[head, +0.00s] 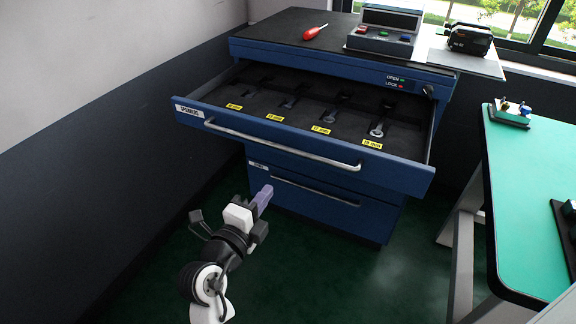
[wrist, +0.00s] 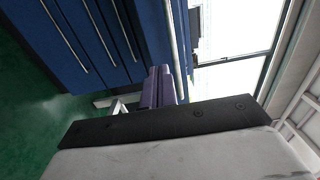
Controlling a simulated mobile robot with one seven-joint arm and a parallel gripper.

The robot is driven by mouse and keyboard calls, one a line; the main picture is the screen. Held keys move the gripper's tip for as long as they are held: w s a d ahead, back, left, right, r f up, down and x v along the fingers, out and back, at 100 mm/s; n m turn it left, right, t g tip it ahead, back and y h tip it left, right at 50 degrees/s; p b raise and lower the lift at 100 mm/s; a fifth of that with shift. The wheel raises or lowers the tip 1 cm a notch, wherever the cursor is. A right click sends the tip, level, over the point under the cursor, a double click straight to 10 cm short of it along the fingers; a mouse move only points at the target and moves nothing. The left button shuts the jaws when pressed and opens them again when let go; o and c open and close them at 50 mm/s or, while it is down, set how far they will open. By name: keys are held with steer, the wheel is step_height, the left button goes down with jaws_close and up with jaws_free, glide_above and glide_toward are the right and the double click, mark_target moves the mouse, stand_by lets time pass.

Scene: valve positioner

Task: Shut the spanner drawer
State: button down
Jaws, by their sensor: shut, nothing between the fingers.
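The spanner drawer (head: 300,150) is the top drawer of a blue cabinet and stands pulled well out in the head view. Its label reads SPANNERS, and a long silver handle (head: 285,146) runs across its front. Spanners lie in its dark tray beside yellow size labels. My gripper (head: 264,193) is below and in front of the drawer front, left of its middle, apart from the handle. Its purple fingers are shut and empty. In the wrist view the fingers (wrist: 160,84) show in front of the blue cabinet fronts.
A closed lower drawer (head: 310,192) is beneath. The cabinet top holds a red screwdriver (head: 315,32) and a control box (head: 384,38). A green-topped table (head: 535,200) stands at the right. A dark wall is at the left. Green floor is free in front.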

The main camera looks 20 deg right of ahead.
steer(key=p+x, duration=0.5)
steer(key=x, duration=0.9)
steer(key=shift+w, duration=0.1)
